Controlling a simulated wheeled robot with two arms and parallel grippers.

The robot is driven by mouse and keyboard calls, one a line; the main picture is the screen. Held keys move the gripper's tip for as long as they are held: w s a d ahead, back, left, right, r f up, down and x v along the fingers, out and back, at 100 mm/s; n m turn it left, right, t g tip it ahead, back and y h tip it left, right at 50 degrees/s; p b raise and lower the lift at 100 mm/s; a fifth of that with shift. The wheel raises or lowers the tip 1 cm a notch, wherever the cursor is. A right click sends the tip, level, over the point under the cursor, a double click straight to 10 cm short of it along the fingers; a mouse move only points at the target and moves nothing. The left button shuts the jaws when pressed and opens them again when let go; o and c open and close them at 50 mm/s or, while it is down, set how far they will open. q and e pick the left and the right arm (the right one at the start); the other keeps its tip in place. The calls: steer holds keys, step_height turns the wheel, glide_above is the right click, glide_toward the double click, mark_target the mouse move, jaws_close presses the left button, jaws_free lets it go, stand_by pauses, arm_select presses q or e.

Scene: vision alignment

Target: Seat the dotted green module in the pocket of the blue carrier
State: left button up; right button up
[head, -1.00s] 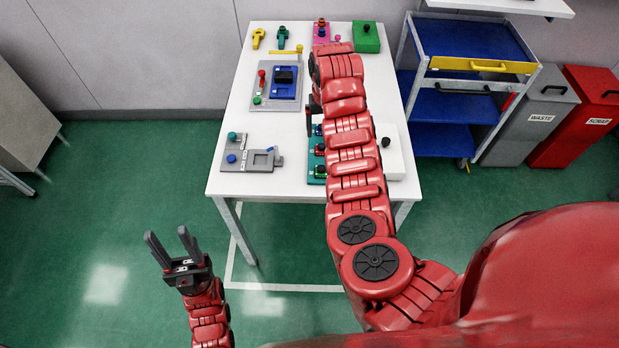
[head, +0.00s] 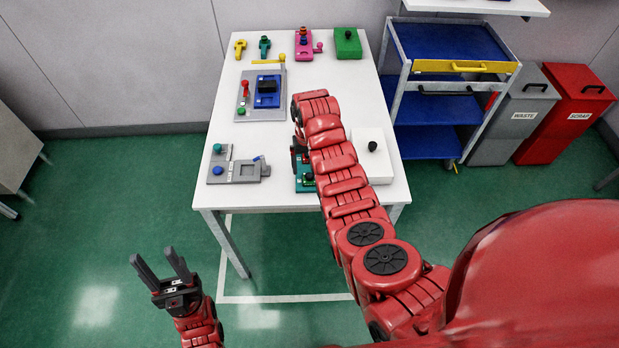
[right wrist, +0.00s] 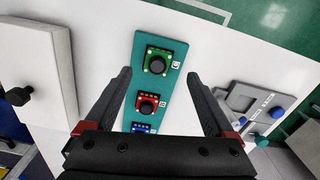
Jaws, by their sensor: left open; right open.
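The green module (right wrist: 157,62) sits at one end of a teal strip (right wrist: 172,37) in the right wrist view; I cannot make out its dots clearly. A red module (right wrist: 149,104) and a blue module (right wrist: 143,128) sit in line with it. My right gripper (right wrist: 158,74) is open and empty above the strip, its fingers on either side of it. In the head view my arm hides most of the strip (head: 305,187). The blue carrier (head: 275,101) lies on a grey plate farther back, with a black area in its middle. My left gripper (head: 153,262) is open and empty, off the table.
A grey fixture (head: 245,171) with blue and green knobs stands at the table's front left. A white block (head: 372,160) with a black knob stands right of my right arm. A yellow lever (head: 268,62) is by the carrier plate. Pink and green (head: 348,44) fixtures stand at the back.

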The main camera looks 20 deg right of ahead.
mark_target(309, 176)
steer(key=shift+f+p, duration=0.35)
steer(key=shift+p, duration=0.1)
steer(key=shift+d+f+p, duration=0.2)
steer(key=shift+f+p, duration=0.3)
steer(key=shift+f, duration=0.55)
steer(key=shift+w+f, duration=0.15)
steer(key=shift+f, duration=0.35)
steer(key=shift+f+b, duration=0.35)
steer(key=shift+f, duration=0.4)
jaws_close()
